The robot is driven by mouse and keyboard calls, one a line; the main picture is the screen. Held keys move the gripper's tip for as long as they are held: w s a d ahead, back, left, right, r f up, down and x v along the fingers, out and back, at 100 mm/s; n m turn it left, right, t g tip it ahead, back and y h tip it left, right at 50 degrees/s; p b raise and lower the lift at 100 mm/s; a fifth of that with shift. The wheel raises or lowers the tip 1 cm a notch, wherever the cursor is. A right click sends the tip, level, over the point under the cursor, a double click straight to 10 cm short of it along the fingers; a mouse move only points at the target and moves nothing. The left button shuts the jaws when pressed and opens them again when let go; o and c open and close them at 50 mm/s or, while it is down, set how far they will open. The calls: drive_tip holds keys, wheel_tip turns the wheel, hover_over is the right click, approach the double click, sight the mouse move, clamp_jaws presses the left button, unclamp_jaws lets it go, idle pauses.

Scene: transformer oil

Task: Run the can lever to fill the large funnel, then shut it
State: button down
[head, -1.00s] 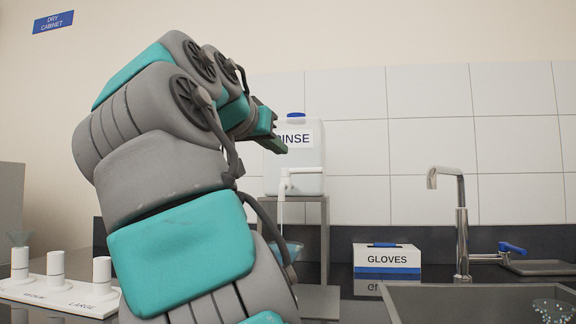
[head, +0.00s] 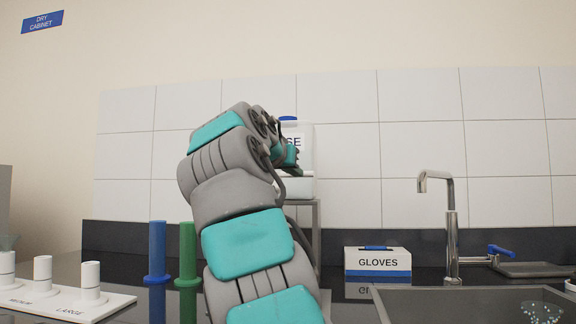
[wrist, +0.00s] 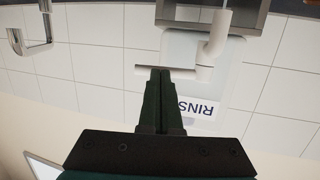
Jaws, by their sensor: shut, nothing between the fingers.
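The white RINSE can (head: 307,150) stands on a grey stand (head: 316,225), partly behind my arm. It also shows upside down in the wrist view (wrist: 207,80), with its white tap (wrist: 217,38) and a white horizontal bar (wrist: 182,72) that looks like the lever. My gripper (wrist: 160,72) is shut and empty, its fingertips overlapping that bar; I cannot tell whether they touch it. In the head view my gripper (head: 297,165) is in front of the can.
A blue rod (head: 157,255) and a green rod (head: 188,250) stand left of my arm. A white rack (head: 75,306) with labelled pegs is at far left. A GLOVES box (head: 377,262), a faucet (head: 451,240) and a sink (head: 480,292) are to the right.

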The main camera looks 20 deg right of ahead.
idle(0.3)
drive_tip(key=shift+w+d+n+t+y+b, duration=0.3)
drive_tip(key=shift+d+n+t+y+b, duration=0.1)
drive_tip(key=shift+d+n+t+y, duration=0.4)
drive_tip(key=shift+d, duration=0.1)
drive_tip(key=d+b+v, duration=0.1)
drive_tip(key=v, duration=1.3)
drive_tip(key=shift+s+b, duration=0.35)
